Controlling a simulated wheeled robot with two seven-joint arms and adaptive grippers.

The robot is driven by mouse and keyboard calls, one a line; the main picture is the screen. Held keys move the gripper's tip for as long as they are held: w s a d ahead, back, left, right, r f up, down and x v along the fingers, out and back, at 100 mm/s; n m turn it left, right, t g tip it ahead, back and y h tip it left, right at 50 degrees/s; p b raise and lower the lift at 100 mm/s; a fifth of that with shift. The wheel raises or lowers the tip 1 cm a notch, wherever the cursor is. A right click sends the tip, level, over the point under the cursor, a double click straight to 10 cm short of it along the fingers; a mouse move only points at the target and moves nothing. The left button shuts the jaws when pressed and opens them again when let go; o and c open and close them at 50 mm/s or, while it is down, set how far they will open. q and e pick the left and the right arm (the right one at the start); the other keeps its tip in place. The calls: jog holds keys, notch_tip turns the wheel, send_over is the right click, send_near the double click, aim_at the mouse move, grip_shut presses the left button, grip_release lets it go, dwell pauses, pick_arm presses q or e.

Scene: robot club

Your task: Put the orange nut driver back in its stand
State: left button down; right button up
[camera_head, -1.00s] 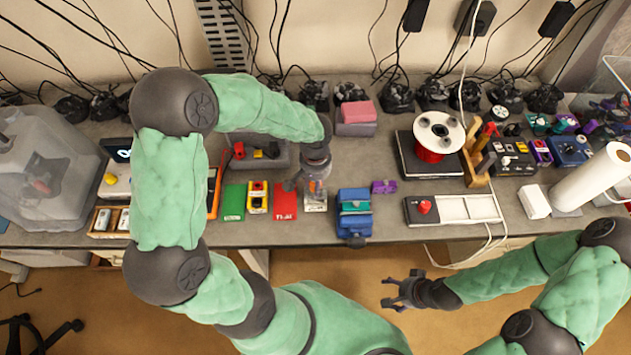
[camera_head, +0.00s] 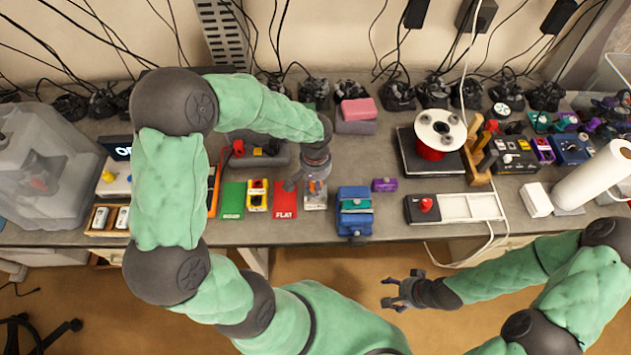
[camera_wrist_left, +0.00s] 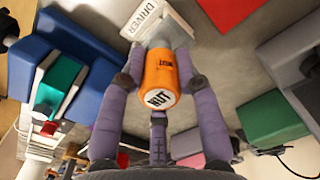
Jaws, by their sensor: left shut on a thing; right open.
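The orange nut driver (camera_wrist_left: 161,72) is in my left gripper, its handle end with the "NUT" label facing the wrist camera. My left gripper (camera_head: 307,187) is shut on it, with purple fingers on both sides of the handle in the left wrist view (camera_wrist_left: 160,65). The pale stand (camera_wrist_left: 151,20), labelled "DRIVER", is just beyond the handle; it also shows below the gripper in the head view (camera_head: 316,203). The driver's lower end is hidden, so I cannot tell whether it is in the stand. My right gripper (camera_head: 393,290) is open and empty, in front of the bench.
A purple block (camera_head: 385,185) is farther right. Bare bench lies between these.

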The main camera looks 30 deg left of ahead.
dwell(0.4)
pick_arm(q)
jog(key=shift+f+b, duration=0.6)
jog(key=shift+b, duration=0.25)
dwell(0.6)
jog(key=shift+s+f, duration=0.2)
jog(key=shift+f, duration=0.1)
dwell(0.8)
jog(key=c, duration=1)
grip_release()
jog(key=shift+c, duration=0.2)
jog(key=shift+w, duration=0.15)
jog(key=shift+r, duration=0.15)
jog(key=shift+r, duration=0.1)
jog(key=shift+r+p, duration=1.75)
jog(key=shift+r, duration=0.9)
